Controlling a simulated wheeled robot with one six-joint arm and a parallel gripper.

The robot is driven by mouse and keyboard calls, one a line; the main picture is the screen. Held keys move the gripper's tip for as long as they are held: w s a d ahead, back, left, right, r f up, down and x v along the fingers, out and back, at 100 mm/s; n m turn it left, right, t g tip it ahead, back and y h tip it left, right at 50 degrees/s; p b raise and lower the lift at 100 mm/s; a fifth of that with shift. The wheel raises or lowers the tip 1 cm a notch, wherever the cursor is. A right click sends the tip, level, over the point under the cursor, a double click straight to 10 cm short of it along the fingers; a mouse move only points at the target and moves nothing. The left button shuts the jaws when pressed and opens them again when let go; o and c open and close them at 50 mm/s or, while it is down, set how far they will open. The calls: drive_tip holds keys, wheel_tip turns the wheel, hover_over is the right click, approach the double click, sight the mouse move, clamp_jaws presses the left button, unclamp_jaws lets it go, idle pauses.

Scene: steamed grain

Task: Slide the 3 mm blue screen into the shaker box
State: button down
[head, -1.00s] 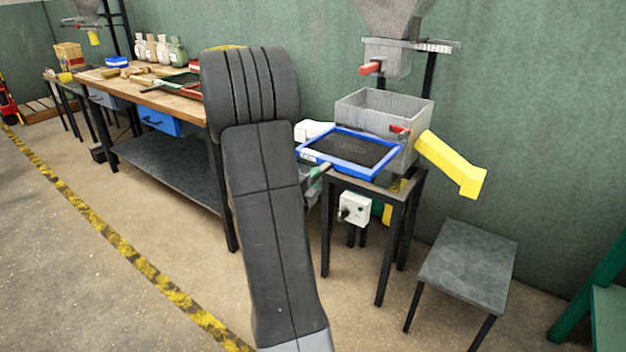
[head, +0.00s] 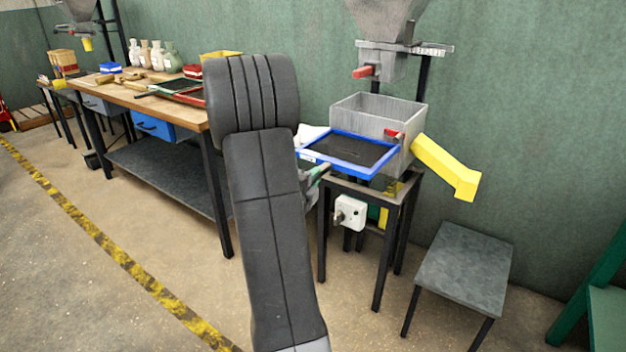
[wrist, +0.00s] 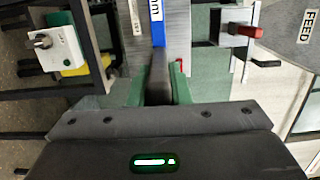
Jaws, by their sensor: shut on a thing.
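The blue-framed screen (head: 343,167) with dark mesh is held nearly flat at the front of the grey metal shaker box (head: 375,109). It overlaps the box's lower front in the head view; I cannot tell whether its far edge is inside the box. My gripper (head: 318,173) is mostly hidden behind my arm in the head view. In the wrist view its green fingers (wrist: 159,92) are shut on the screen's near side. The blue frame (wrist: 158,28) and part of its white label show beyond them.
A yellow chute (head: 445,165) and red handle (head: 393,134) are on the box's right. A hopper (head: 400,18) hangs above. The box stands on a dark frame with a white switch box (head: 350,212). A workbench (head: 150,98) is left, a low grey table (head: 463,262) right.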

sight(339, 159)
drive_tip(key=shift+w+d, duration=0.1)
drive_tip(key=shift+w, duration=0.05)
drive_tip(key=shift+b+x, duration=0.4)
drive_tip(key=shift+x, duration=0.95)
drive_tip(key=shift+d, duration=0.25)
drive_tip(key=shift+d+b+x, duration=0.15)
drive_tip(key=shift+b+x, duration=0.2)
drive_tip(key=shift+x, duration=0.8)
drive_tip(key=shift+d+b+x, duration=0.15)
drive_tip(key=shift+b+x, duration=0.15)
drive_tip(key=shift+x, duration=0.9)
drive_tip(key=shift+r, duration=0.1)
drive_tip(key=shift+d+x, duration=0.2)
drive_tip(key=shift+x, duration=1)
drive_tip(key=shift+w+d+b, duration=0.4)
drive_tip(key=shift+w+d, duration=0.3)
drive_tip(key=shift+w, duration=0.15)
